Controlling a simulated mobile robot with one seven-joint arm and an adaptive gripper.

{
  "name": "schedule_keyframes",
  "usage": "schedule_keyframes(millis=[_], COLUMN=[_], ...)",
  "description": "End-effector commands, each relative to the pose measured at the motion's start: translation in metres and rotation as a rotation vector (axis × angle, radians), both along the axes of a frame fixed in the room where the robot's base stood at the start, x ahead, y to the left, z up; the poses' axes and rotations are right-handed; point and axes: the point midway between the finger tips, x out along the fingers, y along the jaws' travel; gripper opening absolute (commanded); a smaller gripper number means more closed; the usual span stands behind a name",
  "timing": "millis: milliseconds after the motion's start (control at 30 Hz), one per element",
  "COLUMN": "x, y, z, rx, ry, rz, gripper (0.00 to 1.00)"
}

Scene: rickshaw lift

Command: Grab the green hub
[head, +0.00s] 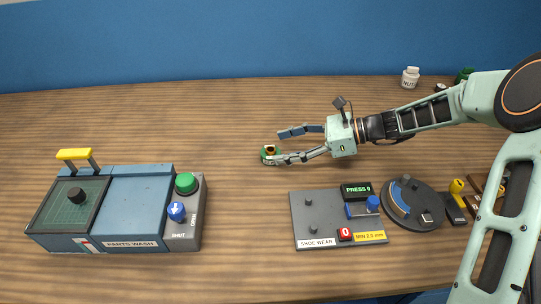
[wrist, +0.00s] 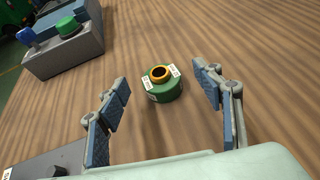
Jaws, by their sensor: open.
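The green hub (head: 265,158) stands on the wooden table near the middle in the head view. It is a short green cylinder with an orange ring around a dark hole on top and white labels. It also shows in the wrist view (wrist: 164,88). My gripper (head: 276,146) is open, with its fingers pointing left toward the hub. In the wrist view the two blue-padded fingers (wrist: 166,78) are spread wide, and the hub lies between and slightly beyond their tips. Nothing is held. In the head view the lower finger's tip overlaps the hub's edge; contact cannot be told.
The blue parts-wash box (head: 135,212) with a yellow handle stands at left. The shoe-wear panel (head: 317,205) and a round grey dial (head: 420,220) lie in front of my gripper. A white nuts bottle (head: 410,77) stands at the back right. The table behind and left of the hub is clear.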

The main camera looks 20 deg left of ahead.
Motion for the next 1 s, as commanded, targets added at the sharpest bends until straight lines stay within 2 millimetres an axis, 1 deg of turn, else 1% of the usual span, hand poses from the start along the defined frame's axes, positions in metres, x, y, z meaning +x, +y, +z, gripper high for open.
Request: schedule_keyframes(millis=[100, 233, 300, 500, 1000], x=[-0.008, -0.012, -0.013, -0.013, -0.012], y=[0.016, 0.032, 0.035, 0.035, 0.035], z=[-0.010, -0.017, -0.018, -0.018, -0.017], rx=[0.001, 0.001, 0.000, 0.000, 0.001], ry=[0.002, 0.002, 0.001, 0.001, -0.001], rz=[0.006, 0.004, 0.003, 0.002, 0.003], gripper=[0.60, 0.60, 0.60, 0.59, 0.06])
